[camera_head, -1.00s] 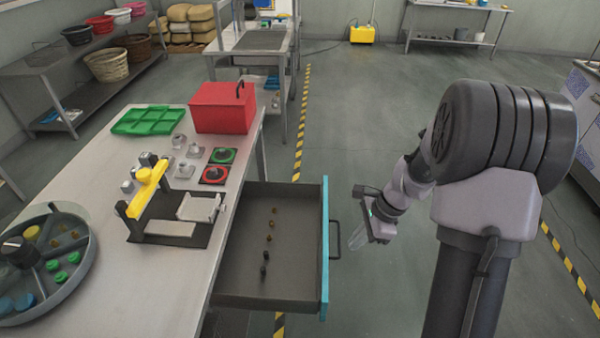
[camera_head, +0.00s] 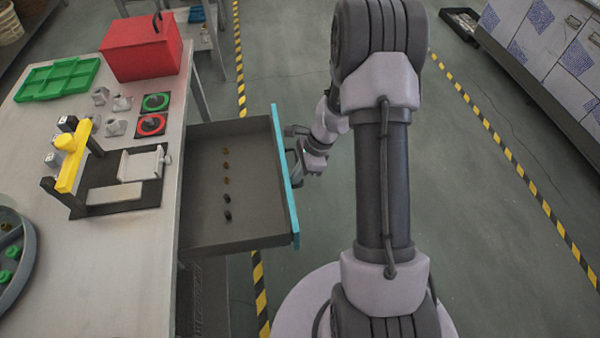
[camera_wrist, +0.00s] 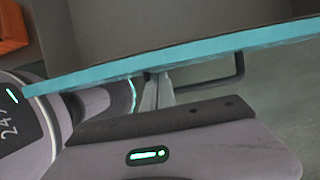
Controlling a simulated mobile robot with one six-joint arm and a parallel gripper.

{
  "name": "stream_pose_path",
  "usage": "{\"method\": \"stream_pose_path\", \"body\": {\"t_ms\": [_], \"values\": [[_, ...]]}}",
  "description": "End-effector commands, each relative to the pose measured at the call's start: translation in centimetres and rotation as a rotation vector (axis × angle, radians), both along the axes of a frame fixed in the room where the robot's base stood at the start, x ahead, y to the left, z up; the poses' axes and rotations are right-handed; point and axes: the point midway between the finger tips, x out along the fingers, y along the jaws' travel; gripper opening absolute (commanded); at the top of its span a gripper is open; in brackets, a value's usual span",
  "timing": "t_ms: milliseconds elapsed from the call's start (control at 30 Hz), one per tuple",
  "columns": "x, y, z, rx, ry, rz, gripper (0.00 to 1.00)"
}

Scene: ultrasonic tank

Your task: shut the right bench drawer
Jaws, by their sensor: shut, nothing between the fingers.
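The right bench drawer (camera_head: 230,236) is pulled out from the bench, with a grey interior and a teal front (camera_head: 285,180). Several small dark and brown parts (camera_head: 226,180) lie in a row inside it. My gripper (camera_head: 297,170) is shut and empty, at the outer side of the drawer front beside the handle. In the wrist view, the fingers (camera_wrist: 157,92) reach the teal front (camera_wrist: 200,52) next to the dark handle (camera_wrist: 238,68). I cannot tell whether they touch it.
The bench top (camera_head: 150,240) holds a red box (camera_head: 142,48), a green tray (camera_head: 57,78), a yellow-armed fixture (camera_head: 72,160) and a round divided tray (camera_head: 28,270). Open floor (camera_head: 480,220) with striped tape lies to the right.

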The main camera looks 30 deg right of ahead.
Motion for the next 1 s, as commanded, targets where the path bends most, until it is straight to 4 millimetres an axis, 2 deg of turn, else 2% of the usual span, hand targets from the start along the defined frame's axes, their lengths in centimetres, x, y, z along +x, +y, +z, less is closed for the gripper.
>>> {"method": "stream_pose_path", "body": {"t_ms": [267,467,667,1000], "values": [[0.0,0.0,0.1,0.0,0.0,0.001,0.0],[0.4,1.4,0.0,-0.001,-0.001,0.005,0.0],[1.6,5.3,0.0,0.0,0.0,0.006,0.0],[4.5,14.3,0.2,0.0,-0.001,0.007,0.0]]}}
